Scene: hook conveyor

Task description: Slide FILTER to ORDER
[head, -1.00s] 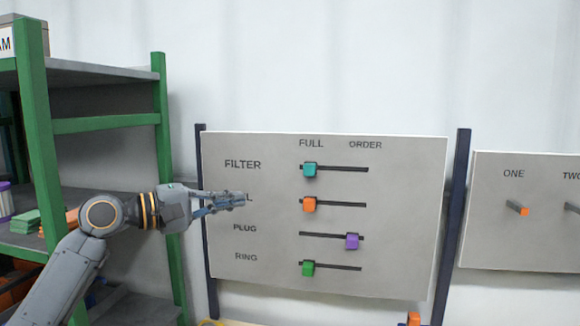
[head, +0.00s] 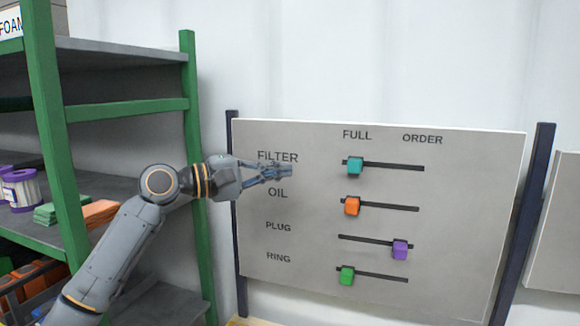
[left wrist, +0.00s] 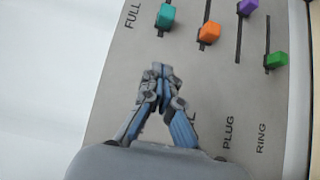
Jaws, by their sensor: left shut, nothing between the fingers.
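The FILTER slider is a teal knob (head: 355,166) at the left end of the top slot, under the word FULL. The ORDER label (head: 422,139) stands above the slot's right end. My left gripper (head: 290,171) is shut and empty, in front of the board just left of the teal knob and apart from it. It partly covers the area below the FILTER label (head: 278,157). In the left wrist view my left gripper (left wrist: 161,70) points toward the teal knob (left wrist: 166,16), with a gap between. My right gripper is not in view.
Below are an orange knob (head: 352,206) at OIL, a purple knob (head: 400,250) at PLUG on the right end, and a green knob (head: 347,275) at RING. A green-framed shelf (head: 125,110) stands left of the board. The board's right part is clear.

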